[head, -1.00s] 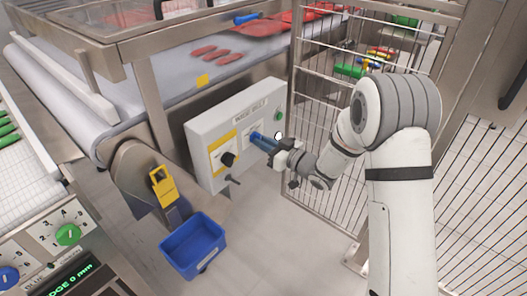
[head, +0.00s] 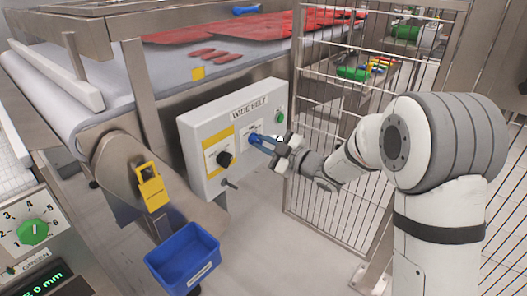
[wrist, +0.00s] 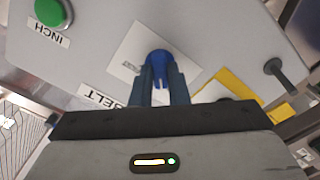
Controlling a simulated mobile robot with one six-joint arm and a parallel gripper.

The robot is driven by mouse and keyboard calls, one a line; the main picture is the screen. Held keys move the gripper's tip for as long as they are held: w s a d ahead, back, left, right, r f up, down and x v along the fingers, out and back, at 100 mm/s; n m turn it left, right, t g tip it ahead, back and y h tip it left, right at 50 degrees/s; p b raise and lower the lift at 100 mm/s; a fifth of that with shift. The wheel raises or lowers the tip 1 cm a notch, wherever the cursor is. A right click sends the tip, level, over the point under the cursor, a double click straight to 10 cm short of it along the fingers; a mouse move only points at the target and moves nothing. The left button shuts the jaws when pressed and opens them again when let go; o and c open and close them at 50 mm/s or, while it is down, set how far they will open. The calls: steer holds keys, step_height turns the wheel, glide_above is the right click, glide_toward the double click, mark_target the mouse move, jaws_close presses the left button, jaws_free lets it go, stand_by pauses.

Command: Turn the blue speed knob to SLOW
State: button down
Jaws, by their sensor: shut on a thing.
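The blue speed knob (wrist: 158,58) sits on a white plate on the grey WIDE BELT control box (head: 206,127). My gripper (wrist: 160,74) is shut on the knob, one finger on each side of it, in the wrist view.
On the box, a black knob (head: 224,158) on a yellow plate and a black lever (head: 230,184) are left of my gripper; a green INCH button (head: 279,117) is above right. A blue bin (head: 183,258) stands below left. A wire fence (head: 335,213) is to the right.

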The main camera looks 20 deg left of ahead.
steer(key=shift+d+n+b, duration=0.1)
steer(key=shift+n+b, duration=0.2)
steer(key=shift+n, duration=0.1)
steer(key=c, duration=1.4)
jaws_free()
steer(key=p+v, duration=0.2)
steer(key=v, duration=0.5)
steer(key=shift+d, duration=0.35)
steer(key=shift+s, duration=0.1)
